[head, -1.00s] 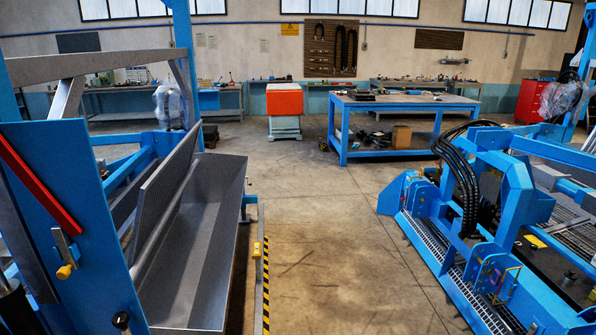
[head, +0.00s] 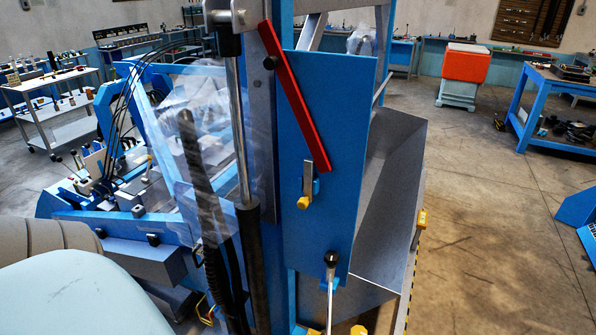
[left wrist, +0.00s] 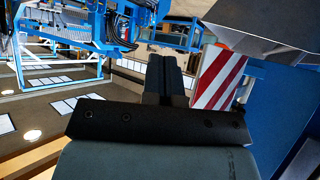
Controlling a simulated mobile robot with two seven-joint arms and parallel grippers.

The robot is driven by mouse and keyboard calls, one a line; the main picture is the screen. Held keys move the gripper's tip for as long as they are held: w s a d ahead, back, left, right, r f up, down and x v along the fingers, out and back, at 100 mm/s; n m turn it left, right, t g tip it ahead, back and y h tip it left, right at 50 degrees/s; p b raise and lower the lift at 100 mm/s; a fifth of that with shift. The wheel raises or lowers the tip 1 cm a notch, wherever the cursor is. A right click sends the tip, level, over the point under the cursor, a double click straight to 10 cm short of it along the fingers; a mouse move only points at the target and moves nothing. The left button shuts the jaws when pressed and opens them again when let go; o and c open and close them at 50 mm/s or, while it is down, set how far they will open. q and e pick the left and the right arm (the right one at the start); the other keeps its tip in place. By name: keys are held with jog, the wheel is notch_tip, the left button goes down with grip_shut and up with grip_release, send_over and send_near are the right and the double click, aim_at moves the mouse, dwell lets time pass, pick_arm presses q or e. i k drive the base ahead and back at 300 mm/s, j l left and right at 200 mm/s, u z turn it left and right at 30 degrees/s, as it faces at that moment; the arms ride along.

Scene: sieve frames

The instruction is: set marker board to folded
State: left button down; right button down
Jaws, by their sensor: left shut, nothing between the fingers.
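The marker board (left wrist: 217,78), a panel with red and white diagonal stripes, shows in the left wrist view right of my left gripper. It hangs tilted beside a grey metal surface and a blue panel. My left gripper (left wrist: 170,62) is shut and empty, its dark fingers close to the board's left edge in the picture; I cannot tell whether they touch. In the head view I cannot make out the striped face. My pale left arm (head: 75,295) fills the lower left corner there, its gripper out of view. My right gripper is in neither view.
In the head view, a blue upright panel (head: 325,150) carries a red bar (head: 293,92) and a yellow-tipped latch (head: 304,200). A grey metal trough (head: 390,190) stands behind it. Hoses and a clear sheet are left of it. Open floor (head: 480,240) lies to the right.

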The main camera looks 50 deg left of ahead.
aim_at(330, 271)
jog(key=k+j, duration=0.1)
jog(key=j, duration=0.35)
jog(key=k+j, duration=0.1)
jog(key=j, duration=0.35)
jog(key=k+j, duration=0.1)
jog(key=j, duration=0.4)
jog(key=k+j, duration=0.15)
jog(key=j, duration=0.3)
jog(key=k+j, duration=0.1)
jog(key=j, duration=0.35)
jog(key=k+j, duration=0.1)
jog(key=j, duration=0.35)
jog(key=k+j, duration=0.1)
jog(key=j, duration=0.4)
